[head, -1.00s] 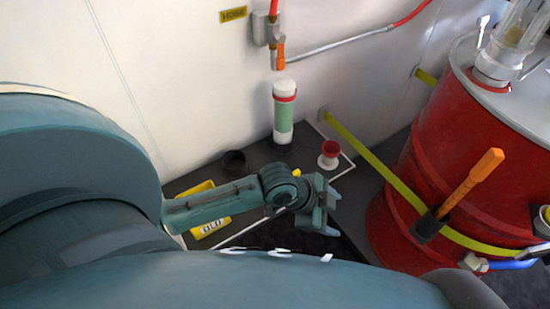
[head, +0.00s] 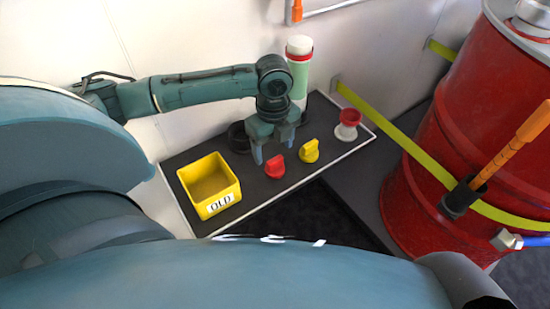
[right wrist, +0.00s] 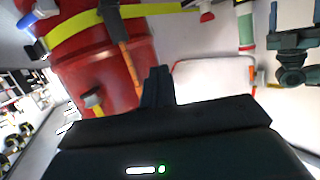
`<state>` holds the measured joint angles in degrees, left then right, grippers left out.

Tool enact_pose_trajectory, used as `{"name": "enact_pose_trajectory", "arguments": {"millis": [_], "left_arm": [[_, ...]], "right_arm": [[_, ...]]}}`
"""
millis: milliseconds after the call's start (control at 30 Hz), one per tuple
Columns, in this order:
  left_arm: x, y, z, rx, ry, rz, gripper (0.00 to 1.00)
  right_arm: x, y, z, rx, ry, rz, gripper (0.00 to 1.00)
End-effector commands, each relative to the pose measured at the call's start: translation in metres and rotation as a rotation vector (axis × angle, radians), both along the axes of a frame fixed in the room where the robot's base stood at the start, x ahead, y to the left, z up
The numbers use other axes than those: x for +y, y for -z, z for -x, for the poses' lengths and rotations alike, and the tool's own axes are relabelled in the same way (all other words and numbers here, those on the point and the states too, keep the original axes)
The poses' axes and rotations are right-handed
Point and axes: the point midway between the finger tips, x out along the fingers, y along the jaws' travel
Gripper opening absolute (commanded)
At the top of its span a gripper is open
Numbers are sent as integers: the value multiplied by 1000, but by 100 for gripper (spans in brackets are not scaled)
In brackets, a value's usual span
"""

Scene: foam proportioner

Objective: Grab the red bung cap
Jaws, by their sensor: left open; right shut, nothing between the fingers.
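The red bung cap (head: 275,168) lies on the dark shelf (head: 262,200) in the head view, between the yellow box and a yellow cap (head: 309,151). My left gripper (head: 273,150) is open, pointing down, with its fingertips just behind and above the red cap. I cannot tell whether they touch it; nothing is seen held. My right gripper (right wrist: 158,86) is shut and empty in the right wrist view, facing the red drum. I cannot make out the red bung cap in that view.
A yellow box (head: 209,187) marked OLD stands at the shelf's left. A black ring (head: 238,138), a white-green cylinder (head: 299,65) and a red-white cup (head: 347,125) stand around the gripper. The red drum (head: 430,150) with a yellow strap is at right.

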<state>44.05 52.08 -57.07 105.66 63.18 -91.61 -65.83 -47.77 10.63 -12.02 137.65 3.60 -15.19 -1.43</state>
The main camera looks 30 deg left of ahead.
Motion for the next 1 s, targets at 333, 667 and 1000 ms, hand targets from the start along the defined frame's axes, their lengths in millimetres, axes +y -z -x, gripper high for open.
{"name": "enact_pose_trajectory", "arguments": {"millis": [333, 667, 1000], "left_arm": [[0, 27, -4, -2, 0, 2, 67], [2, 67, -9, -2, 0, 2, 67], [2, 66, -9, -4, 0, 1, 54]], "right_arm": [[3, 11, -1, 4, -14, 20, 0], [9, 28, -5, 15, -41, 55, 0], [11, 26, -5, 11, -46, 52, 0]]}}
